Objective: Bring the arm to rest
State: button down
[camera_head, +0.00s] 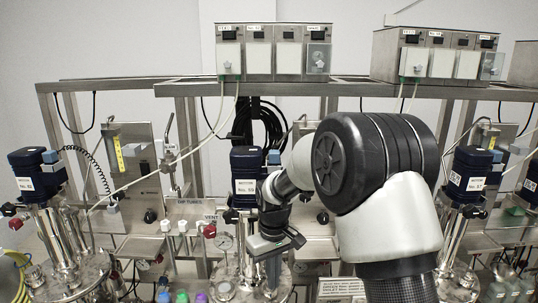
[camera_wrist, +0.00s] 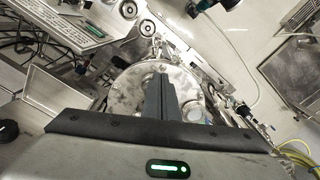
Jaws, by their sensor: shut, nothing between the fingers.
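My arm reaches forward from the lower right of the head view, its large black and white elbow in front of the middle of the bench. My gripper (camera_head: 273,262) points down in front of the middle stirred vessel (camera_head: 246,272), below the blue motor (camera_head: 247,178). In the wrist view my gripper (camera_wrist: 160,82) has its two dark fingers together with nothing between them. Behind the fingertips is a round metal vessel lid (camera_wrist: 127,92). I cannot tell how far the fingertips are above it.
Another vessel with a blue motor (camera_head: 40,173) stands at the left, and one with a blue motor (camera_head: 468,173) at the right. Capped bottles (camera_head: 182,297) stand low in front. A metal frame (camera_head: 140,90) carries control boxes (camera_head: 273,50). Cables hang among the vessels.

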jog(key=shift+r, duration=0.15)
jog(key=s+d+r+m+t, duration=0.2)
jog(key=s+d+r, duration=0.3)
jog(key=s+r, duration=0.3)
jog(key=s+d+r+m+t, duration=0.2)
jog(key=s+d+r, duration=0.35)
jog(key=r, duration=0.55)
jog(key=s+d+m+t, duration=0.1)
jog(key=s+d+m, duration=0.1)
jog(key=s, duration=0.9)
jog(key=shift+s+d+r+t, duration=0.2)
jog(key=shift+s+r+t, duration=0.1)
jog(key=shift+r, duration=0.15)
